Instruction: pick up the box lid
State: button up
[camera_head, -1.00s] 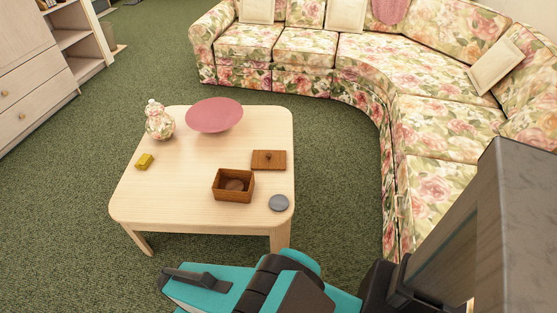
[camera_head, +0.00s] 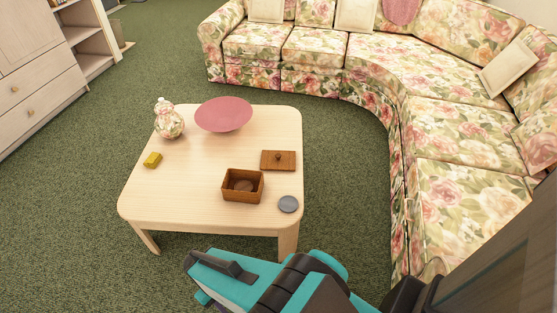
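The wooden box lid (camera_head: 278,160) is a flat brown panel with a small knob on top. It lies on the right side of the light wood table (camera_head: 180,205), apart from the box. The open wooden box (camera_head: 242,186) stands just in front of it and to its left, with something round and brown inside. My arm, teal and black, reaches in from the bottom right, in front of the table's near edge. My gripper (camera_head: 222,268) is at the arm's left end, well short of the lid. Whether its fingers are open or shut does not show clearly.
A grey disc (camera_head: 288,204) lies near the table's right front corner. A pink bowl (camera_head: 223,115), a floral jar (camera_head: 169,119) and a yellow block (camera_head: 152,160) stand farther back and left. A floral sofa (camera_head: 445,150) curves along the right. Green carpet is free at left.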

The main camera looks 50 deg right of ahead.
aim_at(270, 160)
jog(key=u, duration=0.1)
jog(key=i, duration=1)
jog(key=u, duration=0.45)
